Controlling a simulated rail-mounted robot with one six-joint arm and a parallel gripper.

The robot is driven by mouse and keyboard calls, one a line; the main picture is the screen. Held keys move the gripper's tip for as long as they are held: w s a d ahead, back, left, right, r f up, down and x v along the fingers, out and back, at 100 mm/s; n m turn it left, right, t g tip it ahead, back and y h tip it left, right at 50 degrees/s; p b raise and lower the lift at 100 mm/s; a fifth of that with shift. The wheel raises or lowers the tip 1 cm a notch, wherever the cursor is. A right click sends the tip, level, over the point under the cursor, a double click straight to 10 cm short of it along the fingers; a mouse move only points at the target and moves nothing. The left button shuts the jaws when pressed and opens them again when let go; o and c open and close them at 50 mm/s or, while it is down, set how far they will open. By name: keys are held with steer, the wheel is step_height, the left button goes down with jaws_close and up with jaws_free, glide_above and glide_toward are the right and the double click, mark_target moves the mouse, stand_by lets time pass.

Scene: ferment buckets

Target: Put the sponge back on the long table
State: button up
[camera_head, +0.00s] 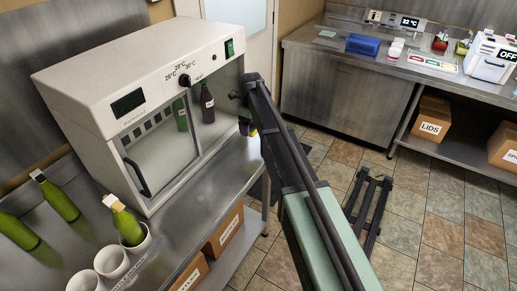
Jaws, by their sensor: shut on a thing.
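My arm reaches from the lower right toward the right side of the white incubator cabinet. My gripper (246,116) is at its far end, mostly hidden behind the arm. A small yellow and green patch, which looks like the sponge (253,132), shows at the gripper, beside the cabinet's front right corner. The gripper is shut on it. Most of the sponge is hidden, and whether it touches the table edge I cannot tell. The near steel table (190,215) runs along the left. Another steel counter (345,64) stands along the back right.
Green bottles (58,200) and white cups (112,260) occupy the near left. The back counter holds a blue object (363,45) and a white box (490,57). A dark rack (368,210) lies on the floor.

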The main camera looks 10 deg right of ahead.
mark_target(252, 149)
step_height(252, 149, down, 10)
steer(key=b, duration=1)
steer(key=shift+f, duration=0.2)
steer(key=shift+r, duration=0.25)
steer(key=shift+f, duration=0.15)
steer(key=o, duration=0.5)
steer(key=shift+o, duration=0.7)
step_height(252, 149, up, 13)
steer(key=p, duration=1.2)
steer(key=shift+s+f, duration=0.1)
steer(key=shift+f, duration=0.15)
steer(key=s+n, duration=2.6)
steer(key=s, duration=0.7)
steer(key=shift+d+n, duration=0.15)
steer(key=shift+n, duration=0.25)
steer(key=shift+f, duration=0.1)
